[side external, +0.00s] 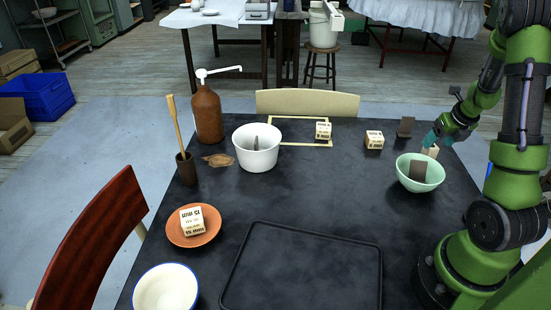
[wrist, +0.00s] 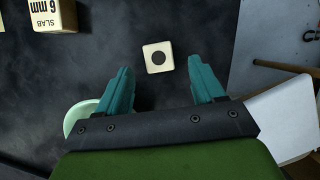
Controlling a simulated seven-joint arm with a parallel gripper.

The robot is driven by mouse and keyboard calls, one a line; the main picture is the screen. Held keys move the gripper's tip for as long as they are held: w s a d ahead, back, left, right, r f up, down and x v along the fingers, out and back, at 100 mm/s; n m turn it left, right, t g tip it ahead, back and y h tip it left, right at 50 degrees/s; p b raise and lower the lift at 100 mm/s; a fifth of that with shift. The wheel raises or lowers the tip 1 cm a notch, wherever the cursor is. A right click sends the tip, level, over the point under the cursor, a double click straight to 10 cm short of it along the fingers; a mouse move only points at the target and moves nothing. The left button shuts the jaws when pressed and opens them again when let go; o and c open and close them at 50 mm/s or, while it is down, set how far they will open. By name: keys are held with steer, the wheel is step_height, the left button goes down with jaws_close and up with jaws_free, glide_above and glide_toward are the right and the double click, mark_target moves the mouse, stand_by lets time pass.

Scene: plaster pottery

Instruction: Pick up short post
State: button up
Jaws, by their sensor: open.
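The short post is a small cream block with a dark round hole in its top (wrist: 158,57). It stands on the dark table, and in the side view it shows partly, just behind the green bowl (side external: 431,152). My gripper (side external: 434,138) is open above it. In the wrist view the two teal fingers of my gripper (wrist: 160,72) are spread, and the post appears between and slightly beyond their tips. Nothing is held.
A mint green bowl (side external: 432,184) with a dark piece in it stands close by. A block marked 6 mm (side external: 374,140) and a dark upright piece (side external: 405,127) are to the left. A black tray (side external: 301,226) lies in front. The table's middle is clear.

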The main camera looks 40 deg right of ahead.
mark_target(433, 146)
steer(key=shift+x, duration=2.75)
steer(key=shift+w+r, duration=0.1)
steer(key=c, duration=1.1)
